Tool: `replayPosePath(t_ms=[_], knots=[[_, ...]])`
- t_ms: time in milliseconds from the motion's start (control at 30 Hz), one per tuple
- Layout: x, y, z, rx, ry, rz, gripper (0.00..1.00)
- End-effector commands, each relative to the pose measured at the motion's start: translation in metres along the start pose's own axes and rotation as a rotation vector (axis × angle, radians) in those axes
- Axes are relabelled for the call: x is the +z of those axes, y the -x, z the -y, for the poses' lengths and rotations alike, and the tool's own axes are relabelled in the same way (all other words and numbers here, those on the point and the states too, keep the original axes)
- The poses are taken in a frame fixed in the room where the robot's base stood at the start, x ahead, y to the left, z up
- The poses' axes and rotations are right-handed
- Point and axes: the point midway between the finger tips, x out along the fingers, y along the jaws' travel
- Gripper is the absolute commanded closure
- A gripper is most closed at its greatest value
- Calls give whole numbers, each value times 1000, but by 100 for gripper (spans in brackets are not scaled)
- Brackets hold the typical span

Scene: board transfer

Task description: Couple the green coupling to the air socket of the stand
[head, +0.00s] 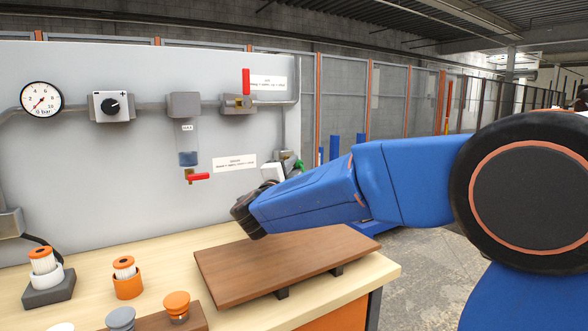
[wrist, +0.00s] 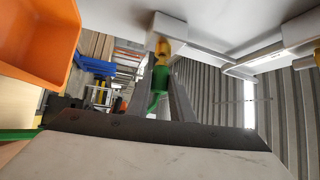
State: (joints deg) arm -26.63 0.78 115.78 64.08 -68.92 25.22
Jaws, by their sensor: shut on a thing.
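The green coupling (wrist: 160,78) is between my gripper's fingers (wrist: 158,88) in the wrist view, and the gripper is shut on it. A green tail bends down from it between the fingers. A brass-coloured socket (wrist: 163,45) under a pale block (wrist: 168,24) is right at the coupling's upper end. They look in line and touching, but I cannot tell whether they are locked. In the head view, a bit of green (head: 300,166) shows at the stand's right edge, behind my arm. The fingers are hidden there. The stand (head: 80,140) is a light grey panel.
The panel carries a gauge (head: 41,99), a regulator (head: 111,106), a filter bowl (head: 187,145) and red-handled valves (head: 246,82). A brown board (head: 290,262) lies on the bench below my arm. Filters and caps stand at front left. An orange bin (wrist: 35,45) is close in the wrist view.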

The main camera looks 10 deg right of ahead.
Motion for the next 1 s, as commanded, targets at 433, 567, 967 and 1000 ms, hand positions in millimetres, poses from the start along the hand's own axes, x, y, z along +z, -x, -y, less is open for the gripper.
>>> replayPosePath(t_ms=[433,567,967,1000], knots=[[7,-5,0,0,1,0,100],[8,-6,-1,0,1,1,100],[9,-7,0,0,1,0,58],[9,-7,0,0,1,0,58]])
